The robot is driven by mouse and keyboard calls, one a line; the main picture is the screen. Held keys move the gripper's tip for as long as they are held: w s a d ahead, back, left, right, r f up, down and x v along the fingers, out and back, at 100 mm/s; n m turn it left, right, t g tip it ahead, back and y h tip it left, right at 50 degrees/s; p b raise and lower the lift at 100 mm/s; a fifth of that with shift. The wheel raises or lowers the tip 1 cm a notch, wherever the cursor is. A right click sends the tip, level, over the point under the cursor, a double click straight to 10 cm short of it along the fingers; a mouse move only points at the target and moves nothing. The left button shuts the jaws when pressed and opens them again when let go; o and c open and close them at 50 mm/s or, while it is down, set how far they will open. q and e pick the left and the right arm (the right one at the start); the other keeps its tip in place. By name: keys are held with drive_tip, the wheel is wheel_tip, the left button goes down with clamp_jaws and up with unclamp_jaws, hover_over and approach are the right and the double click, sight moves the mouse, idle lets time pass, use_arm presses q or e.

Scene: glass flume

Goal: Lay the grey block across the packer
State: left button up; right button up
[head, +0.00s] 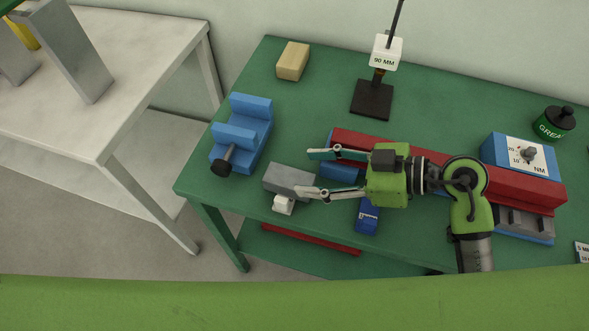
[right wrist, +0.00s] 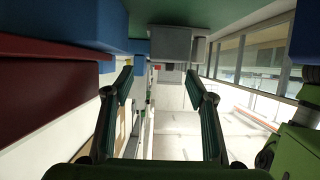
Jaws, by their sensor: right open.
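The grey block (head: 289,181) lies near the front left part of the green table, with a small white piece (head: 284,204) against its front side. In the right wrist view the grey block (right wrist: 171,42) is ahead of the fingers. My right gripper (head: 311,173) is open, its fingers pointing left. Its lower fingertip appears close to the grey block's right end; contact cannot be told. It also shows open and empty in the right wrist view (right wrist: 160,85). I cannot tell which thing is the packer. My left gripper is not in view.
A blue vice-like fixture (head: 241,134) stands left, a tan block (head: 293,61) behind it. A black-based stand (head: 372,100) is at the back.

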drive_tip(key=v, duration=0.6)
drive_tip(key=shift+s+d+r, duration=0.1)
drive_tip(key=shift+d+r, duration=0.2)
idle(1.2)
